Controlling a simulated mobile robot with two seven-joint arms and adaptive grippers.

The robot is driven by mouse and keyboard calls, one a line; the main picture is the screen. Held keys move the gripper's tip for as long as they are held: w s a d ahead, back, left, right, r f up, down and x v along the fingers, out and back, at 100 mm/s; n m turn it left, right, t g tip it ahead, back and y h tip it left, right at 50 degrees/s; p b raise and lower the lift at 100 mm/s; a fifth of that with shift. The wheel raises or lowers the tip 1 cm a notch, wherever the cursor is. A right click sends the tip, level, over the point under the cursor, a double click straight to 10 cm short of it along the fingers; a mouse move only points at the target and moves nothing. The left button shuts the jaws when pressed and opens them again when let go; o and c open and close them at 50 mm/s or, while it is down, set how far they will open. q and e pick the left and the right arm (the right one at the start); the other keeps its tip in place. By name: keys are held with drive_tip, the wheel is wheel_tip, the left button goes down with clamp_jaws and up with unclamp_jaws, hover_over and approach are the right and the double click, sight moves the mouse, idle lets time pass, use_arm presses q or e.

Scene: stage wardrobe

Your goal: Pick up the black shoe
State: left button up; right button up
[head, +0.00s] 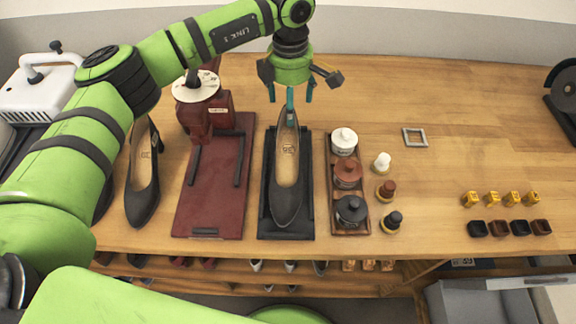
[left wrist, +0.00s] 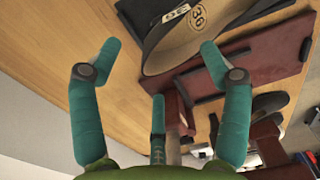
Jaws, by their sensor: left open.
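A black shoe (head: 286,197) with a tan insole lies on a black mat (head: 266,219) near the middle of the table, toe toward the front edge. Its heel end and insole show at the top of the left wrist view (left wrist: 192,49). My left gripper (head: 290,98) is over the shoe's heel end, its fingers spread and empty; the same fingers frame the left wrist view (left wrist: 160,65). Part of the heel is hidden behind the fingers. A second black shoe (head: 142,198) lies at the left, partly beside my arm. My right gripper is not in view.
A dark red board (head: 210,215) with a press-like stand (head: 207,115) is left of the mat. A tray of pots (head: 347,175) is close on the right, with small bottles (head: 386,190) beside it. Yellow and dark blocks (head: 505,200) stand farther right. The back right table is mostly clear.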

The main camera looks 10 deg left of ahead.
sight(287, 129)
use_arm(q)
drive_tip(key=shift+s+a+f, duration=0.1)
drive_tip(key=shift+a+f, duration=0.1)
drive_tip(key=shift+f, duration=0.1)
drive_tip(key=shift+s+f+p, duration=0.1)
drive_tip(key=shift+f+p, duration=0.2)
drive_tip(key=shift+p, duration=0.25)
drive_tip(key=f+p, duration=0.2)
drive_tip(key=f, duration=0.2)
drive_tip(key=shift+w+a+f+p, duration=0.2)
drive_tip(key=shift+a+f+p, duration=0.05)
drive_tip(key=shift+f+p, duration=0.15)
drive_tip(key=shift+f, duration=0.5)
drive_tip(key=shift+s, duration=0.1)
drive_tip(key=c, duration=1.5)
